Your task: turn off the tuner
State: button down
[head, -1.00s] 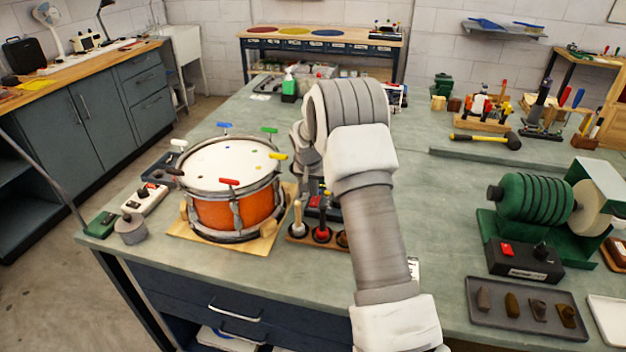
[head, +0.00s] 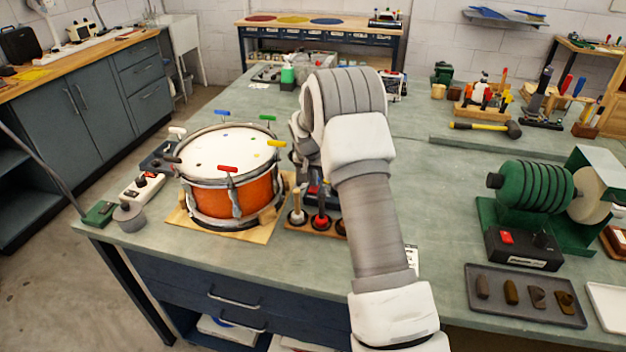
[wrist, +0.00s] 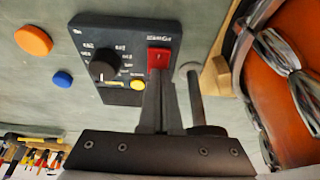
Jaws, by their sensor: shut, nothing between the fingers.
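A dark box with a black dial, a yellow button and a red rocker switch (wrist: 158,57), apparently the tuner (wrist: 105,40), lies ahead of my gripper in the wrist view. My gripper (wrist: 163,84) is shut and empty, its fingertips just below the red switch in the picture. I cannot tell whether they touch it. In the head view my arm hides the gripper and most of the box. A small dark and red part (head: 314,188) shows beside the arm, right of the drum.
The orange drum (head: 230,185) stands close left of my arm; its side fills the right of the wrist view (wrist: 285,105). A rack of upright tools (head: 320,222) stands in front. A grey rod (wrist: 193,95) rises beside my fingers. A green grinder (head: 530,190) is at right.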

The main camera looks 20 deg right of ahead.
aim_at(311, 191)
jog(key=shift+s+a+f+b, duration=0.15)
jog(key=shift+s+a+b, duration=0.15)
jog(key=shift+s+a, duration=0.35)
jog(key=shift+s+d, duration=0.1)
jog(key=shift+d, duration=0.05)
notch_tip(311, 191, up, 4)
jog(key=shift+s+r+p, duration=0.15)
jog(key=shift+r+p, duration=0.05)
jog(key=shift+p, duration=0.95)
jog(key=v, duration=0.9)
jog(key=shift+a+r, duration=0.2)
jog(key=shift+r, duration=0.2)
jog(key=shift+d, duration=0.1)
jog(key=shift+w+d+r, duration=0.25)
jog(key=shift+w+d, duration=0.1)
jog(key=shift+d, duration=0.25)
